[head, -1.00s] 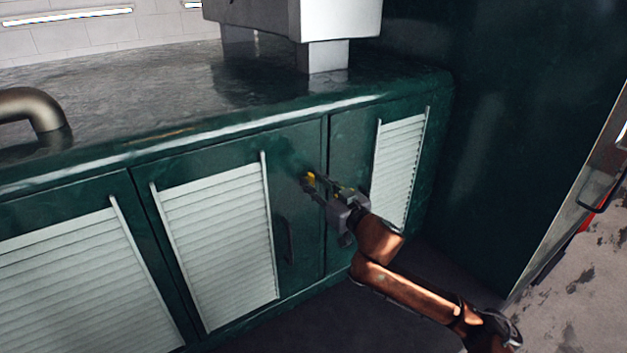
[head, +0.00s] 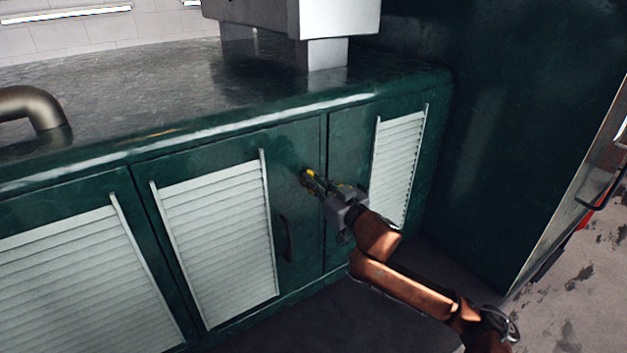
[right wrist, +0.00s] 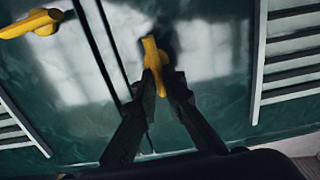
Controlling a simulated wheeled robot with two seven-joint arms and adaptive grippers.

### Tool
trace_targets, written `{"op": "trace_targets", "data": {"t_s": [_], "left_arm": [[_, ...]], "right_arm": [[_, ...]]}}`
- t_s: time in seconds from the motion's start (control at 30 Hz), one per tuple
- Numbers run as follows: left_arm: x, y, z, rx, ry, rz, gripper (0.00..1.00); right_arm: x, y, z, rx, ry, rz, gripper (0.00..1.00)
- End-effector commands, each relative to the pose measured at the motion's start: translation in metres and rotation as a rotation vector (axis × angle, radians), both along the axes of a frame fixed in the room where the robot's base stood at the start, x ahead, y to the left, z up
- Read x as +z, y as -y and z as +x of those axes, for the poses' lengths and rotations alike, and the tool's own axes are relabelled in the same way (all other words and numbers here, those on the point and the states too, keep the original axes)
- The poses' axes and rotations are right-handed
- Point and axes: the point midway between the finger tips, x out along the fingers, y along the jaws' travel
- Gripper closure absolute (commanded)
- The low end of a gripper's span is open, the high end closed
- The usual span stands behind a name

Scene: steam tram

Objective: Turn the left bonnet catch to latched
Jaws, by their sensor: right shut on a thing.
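The left bonnet catch is a small yellow lever (head: 309,174) on the green middle door, near the seam to the right-hand door. My right gripper (head: 318,183) is shut on it. The right wrist view looks upside down against the head view; there my fingers (right wrist: 163,82) clasp the yellow catch (right wrist: 151,52), which runs roughly along the door seam. A second yellow catch (right wrist: 40,22) lies across the seam, free of my fingers. My fingers partly hide the held catch. My left gripper is not in view.
White louvred panels (head: 218,240) and (head: 400,165) flank the catches. A black handle (head: 288,240) sits low on the middle door. The dark counter top (head: 150,95) overhangs above, with a grey box (head: 335,20) on it. A green wall (head: 510,130) stands to the right.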

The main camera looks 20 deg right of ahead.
Motion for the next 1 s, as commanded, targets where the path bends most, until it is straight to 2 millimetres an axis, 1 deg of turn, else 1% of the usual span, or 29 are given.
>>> {"op": "trace_targets", "data": {"t_s": [0.17, 0.37, 0.57, 1.0], "left_arm": [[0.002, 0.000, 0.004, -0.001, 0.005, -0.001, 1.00], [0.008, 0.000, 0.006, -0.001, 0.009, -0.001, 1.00], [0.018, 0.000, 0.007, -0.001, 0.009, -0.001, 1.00], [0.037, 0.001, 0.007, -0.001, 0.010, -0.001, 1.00]], "right_arm": [[0.000, 0.000, 0.000, -0.001, 0.002, -0.021, 1.00], [0.001, -0.001, 0.000, -0.001, 0.013, -0.104, 1.00], [0.001, -0.004, 0.000, -0.001, 0.034, -0.259, 1.00], [-0.003, -0.009, -0.001, -0.002, 0.093, -0.675, 1.00]]}}
